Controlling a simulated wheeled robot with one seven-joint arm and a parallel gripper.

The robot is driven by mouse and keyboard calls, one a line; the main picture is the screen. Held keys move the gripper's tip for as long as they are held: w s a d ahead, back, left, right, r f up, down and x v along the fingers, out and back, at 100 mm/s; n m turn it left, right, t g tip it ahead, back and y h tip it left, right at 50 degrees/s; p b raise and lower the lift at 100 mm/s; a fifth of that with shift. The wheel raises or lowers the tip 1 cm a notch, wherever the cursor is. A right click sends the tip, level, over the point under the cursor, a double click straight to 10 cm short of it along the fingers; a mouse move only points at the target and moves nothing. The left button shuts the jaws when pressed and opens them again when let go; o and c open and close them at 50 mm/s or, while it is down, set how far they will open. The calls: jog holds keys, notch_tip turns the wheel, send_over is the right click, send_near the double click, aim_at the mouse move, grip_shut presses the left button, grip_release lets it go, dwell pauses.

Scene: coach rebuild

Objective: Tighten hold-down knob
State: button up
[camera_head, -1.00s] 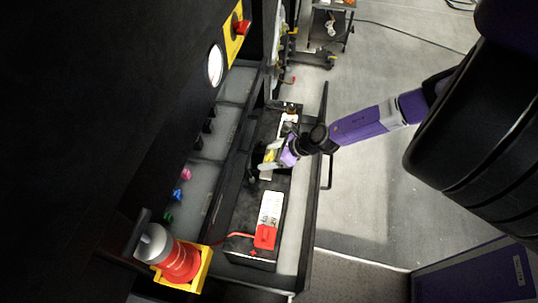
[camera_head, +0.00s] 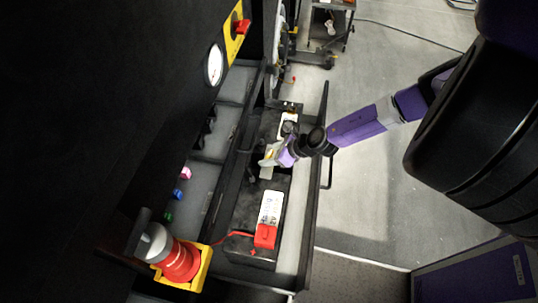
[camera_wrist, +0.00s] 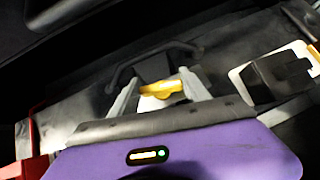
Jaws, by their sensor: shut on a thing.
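The yellow hold-down knob (camera_wrist: 162,88) sits between my two grey fingers in the wrist view, on a black bracket across the battery. In the head view the knob (camera_head: 271,153) shows only as a small yellow patch, partly hidden by my gripper. My gripper (camera_wrist: 158,90) is shut on the knob; in the head view my gripper (camera_head: 269,160) reaches in from the right. The black battery (camera_head: 244,207) lies in the tray below, with a white label and a red terminal cap (camera_head: 265,236). The knob's lower part and its thread are hidden.
The tray's dark rim (camera_head: 325,130) and a side handle (camera_head: 329,172) stand to the right of the battery. A red and grey cylindrical switch on a yellow base (camera_head: 185,270) stands at lower left. A dark panel fills the left. Open floor lies at right.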

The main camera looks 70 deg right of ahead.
jog(key=m+g+h, duration=0.1)
jog(key=m+h, duration=0.1)
jog(key=m, duration=0.1)
jog(key=m+g+h, duration=0.1)
jog(key=m+h, duration=0.1)
jog(key=m, duration=0.1)
jog(key=shift+a+m+h, duration=0.1)
jog(key=shift+m+h, duration=0.3)
jog(key=m+g+h, duration=0.1)
jog(key=m+g, duration=0.1)
jog(key=m, duration=0.1)
jog(key=shift+m+h, duration=0.3)
jog(key=shift+h, duration=0.1)
jog(key=shift+m+g+h, duration=0.4)
jog(key=shift+m+g, duration=0.8)
jog(key=shift+m, duration=0.1)
jog(key=o, duration=1.4)
jog(key=shift+b+v, duration=0.35)
jog(key=shift+v, duration=3.45)
